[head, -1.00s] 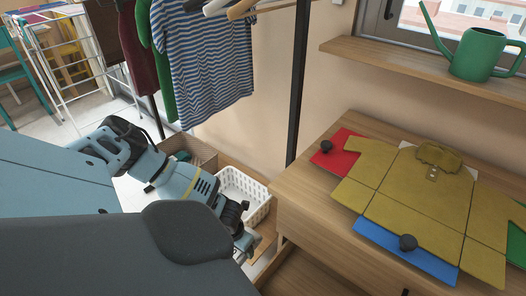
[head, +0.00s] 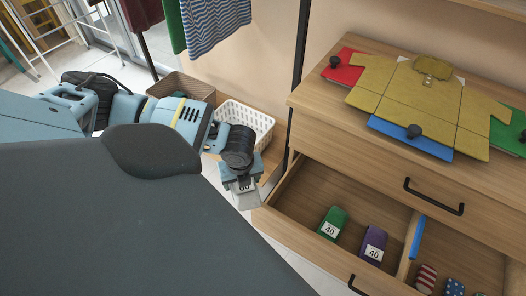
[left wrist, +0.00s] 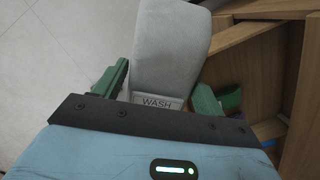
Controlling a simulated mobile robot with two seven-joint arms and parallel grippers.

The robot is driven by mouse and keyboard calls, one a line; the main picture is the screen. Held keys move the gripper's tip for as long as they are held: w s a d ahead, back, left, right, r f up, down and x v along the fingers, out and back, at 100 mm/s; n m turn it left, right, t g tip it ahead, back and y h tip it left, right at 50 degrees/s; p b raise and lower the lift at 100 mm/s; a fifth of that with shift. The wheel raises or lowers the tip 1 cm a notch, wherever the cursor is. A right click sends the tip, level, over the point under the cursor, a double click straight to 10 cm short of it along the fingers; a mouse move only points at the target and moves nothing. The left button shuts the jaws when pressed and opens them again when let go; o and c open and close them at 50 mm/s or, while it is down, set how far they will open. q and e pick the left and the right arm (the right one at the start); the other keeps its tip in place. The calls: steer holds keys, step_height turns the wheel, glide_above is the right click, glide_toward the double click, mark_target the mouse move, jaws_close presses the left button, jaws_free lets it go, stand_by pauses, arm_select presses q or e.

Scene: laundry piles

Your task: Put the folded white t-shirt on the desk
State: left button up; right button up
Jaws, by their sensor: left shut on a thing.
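My left gripper (head: 240,180) is shut on a pale grey-white folded cloth (head: 246,198), which I take for the folded white t-shirt. In the head view the cloth shows a small tag reading 60, left of the open drawer. In the left wrist view, the cloth (left wrist: 168,50) stands out between the green fingers, with a tag reading WASH. The wooden desk-like unit (head: 330,130) is at the right, and a mustard polo shirt (head: 420,90) lies spread on its top. My right gripper is not in view.
The open drawer (head: 300,205) holds a green bundle (head: 333,222), a purple bundle (head: 373,245) and patterned ones. Under the polo is a red, blue and green board with dark knobs (head: 414,131). A white basket (head: 245,118) and hanging clothes are behind my left arm.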

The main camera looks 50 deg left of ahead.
arm_select(q)
steer(key=w+d+r+n, duration=0.1)
steer(key=d+r+n, duration=0.4)
steer(key=r+n, duration=0.2)
steer(key=w+d+r+n+g, duration=0.1)
steer(key=w+d+r+n, duration=0.1)
steer(key=d+r+n, duration=0.3)
steer(key=w+d+r+n+g+h, duration=0.1)
steer(key=d+r+n, duration=0.4)
steer(key=r+n, duration=0.5)
step_height(320, 180, up, 3)
steer(key=shift+w+f+n, duration=0.2)
steer(key=shift+w+n, duration=0.2)
steer(key=shift+w, duration=0.35)
steer(key=shift+s+f+g, duration=0.1)
steer(key=shift+f+g, duration=0.05)
steer(key=shift+g, duration=0.15)
